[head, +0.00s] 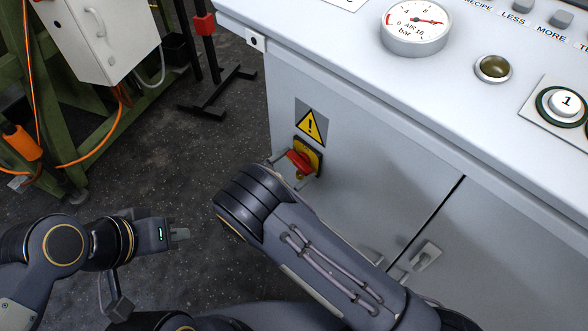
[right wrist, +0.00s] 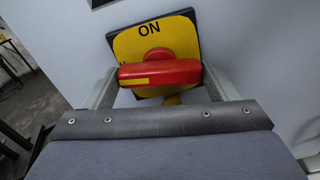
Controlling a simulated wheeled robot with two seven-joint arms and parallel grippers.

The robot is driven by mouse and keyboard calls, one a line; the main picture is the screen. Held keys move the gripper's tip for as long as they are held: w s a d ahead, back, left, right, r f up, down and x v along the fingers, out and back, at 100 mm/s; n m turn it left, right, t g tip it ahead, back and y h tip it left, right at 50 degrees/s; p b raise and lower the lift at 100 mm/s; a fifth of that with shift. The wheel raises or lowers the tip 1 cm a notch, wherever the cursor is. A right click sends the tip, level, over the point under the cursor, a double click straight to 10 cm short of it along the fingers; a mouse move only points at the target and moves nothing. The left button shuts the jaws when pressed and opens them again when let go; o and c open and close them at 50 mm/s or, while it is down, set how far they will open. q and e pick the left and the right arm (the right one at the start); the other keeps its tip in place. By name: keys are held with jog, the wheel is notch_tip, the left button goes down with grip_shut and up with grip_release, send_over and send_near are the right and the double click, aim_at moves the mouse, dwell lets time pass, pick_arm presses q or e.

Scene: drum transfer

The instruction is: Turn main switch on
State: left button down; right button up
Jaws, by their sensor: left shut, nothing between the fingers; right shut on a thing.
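The main switch is a red rotary handle (head: 300,162) on a yellow plate (head: 313,152), mounted on the front of the grey cabinet below a yellow warning triangle. In the right wrist view the red handle (right wrist: 160,72) lies crosswise, with the word ON above it on the yellow plate (right wrist: 128,45). My right gripper (head: 292,169) is shut on the handle, with a finger at each end of it; its fingers also show in the right wrist view (right wrist: 162,82). My left gripper (head: 180,234) is shut and empty, over the floor at lower left, away from the switch.
The cabinet's top panel (head: 350,70) carries a pressure gauge (head: 416,24), a dark round lamp (head: 493,68) and several buttons. A cabinet door latch (head: 426,254) is near my right arm. A green frame (head: 70,120) with a white box stands left; dark floor lies between.

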jog(key=m+b, duration=0.2)
jog(key=m, duration=0.1)
jog(key=shift+f, duration=0.15)
jog(key=shift+m+b, duration=0.75)
jog(key=shift+m, duration=0.05)
jog(key=o, duration=0.9)
jog(key=shift+o, duration=0.2)
